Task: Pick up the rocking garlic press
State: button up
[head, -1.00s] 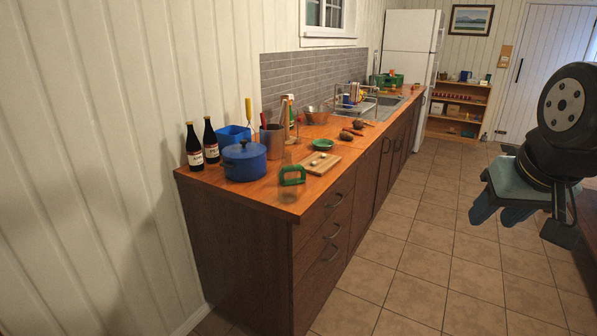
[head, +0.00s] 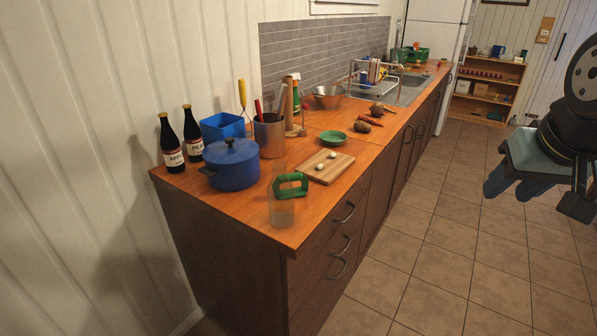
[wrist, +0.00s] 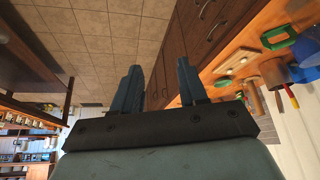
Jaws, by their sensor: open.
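The rocking garlic press (head: 290,193) is a green, curved piece with an opening through it. It is at the near end of the wooden counter, behind or against a clear glass (head: 283,212); I cannot tell if they touch. In the wrist view a green shape that looks like the press (wrist: 280,46) shows at the upper right. My gripper (head: 507,188) is at the right of the head view, over the floor and well apart from the counter. In the wrist view its two blue fingers (wrist: 160,72) are apart with nothing between them.
A blue pot (head: 232,168) and two dark bottles (head: 194,138) stand left of the press. A cutting board (head: 327,168) with small white pieces and a green bowl (head: 333,138) lie behind it. The tiled floor (head: 430,250) right of the counter is clear.

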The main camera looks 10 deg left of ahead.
jog(key=shift+w, duration=0.3)
